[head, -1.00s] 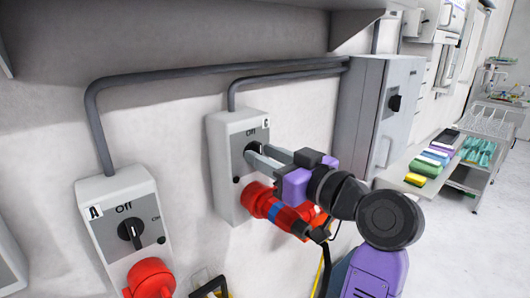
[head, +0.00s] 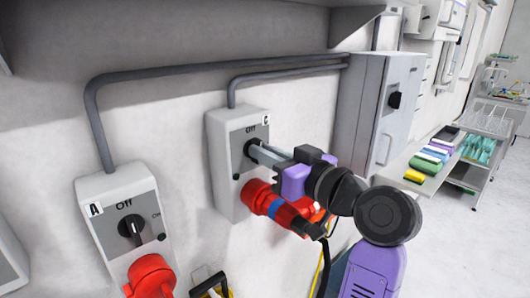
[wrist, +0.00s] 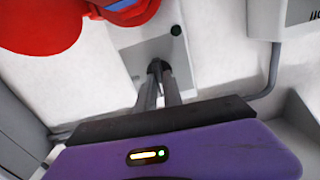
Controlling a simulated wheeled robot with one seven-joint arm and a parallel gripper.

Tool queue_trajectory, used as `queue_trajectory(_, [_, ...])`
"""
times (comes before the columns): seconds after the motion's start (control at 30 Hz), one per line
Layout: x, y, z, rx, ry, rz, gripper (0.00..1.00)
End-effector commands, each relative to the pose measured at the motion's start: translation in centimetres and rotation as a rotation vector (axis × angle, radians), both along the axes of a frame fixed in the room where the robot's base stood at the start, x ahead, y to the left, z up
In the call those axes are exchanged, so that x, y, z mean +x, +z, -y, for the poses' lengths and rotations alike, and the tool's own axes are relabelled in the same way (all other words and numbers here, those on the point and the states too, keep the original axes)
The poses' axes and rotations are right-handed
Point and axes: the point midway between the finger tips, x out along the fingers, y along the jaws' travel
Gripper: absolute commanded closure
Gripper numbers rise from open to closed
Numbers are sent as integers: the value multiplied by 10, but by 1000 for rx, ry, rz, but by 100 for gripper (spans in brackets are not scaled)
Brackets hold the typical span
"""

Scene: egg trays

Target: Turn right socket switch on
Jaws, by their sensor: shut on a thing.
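The right socket (head: 221,180) is a grey wall box marked C, with "Off" printed above its dark round switch (head: 250,147). My gripper (head: 257,152) reaches it from the right, with its fingers shut on the switch knob. In the wrist view, the fingertips (wrist: 160,70) come together over the knob at the grey socket face (wrist: 138,52). They hide most of the knob, so its exact angle cannot be told. A red plug (head: 268,203) sits in the socket below the switch, under my gripper.
The left socket (head: 100,215), marked A, has its black switch (head: 131,230) upright, toward "Off", and a red plug (head: 150,275) below. A grey cabinet (head: 365,115) stands right of my gripper. A shelf (head: 420,185) with coloured items is farther right.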

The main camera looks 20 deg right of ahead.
Motion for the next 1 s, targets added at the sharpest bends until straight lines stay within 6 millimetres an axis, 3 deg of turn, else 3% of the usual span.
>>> queue_trajectory(1.0, [1,-2,4,863,-1,-286,100])
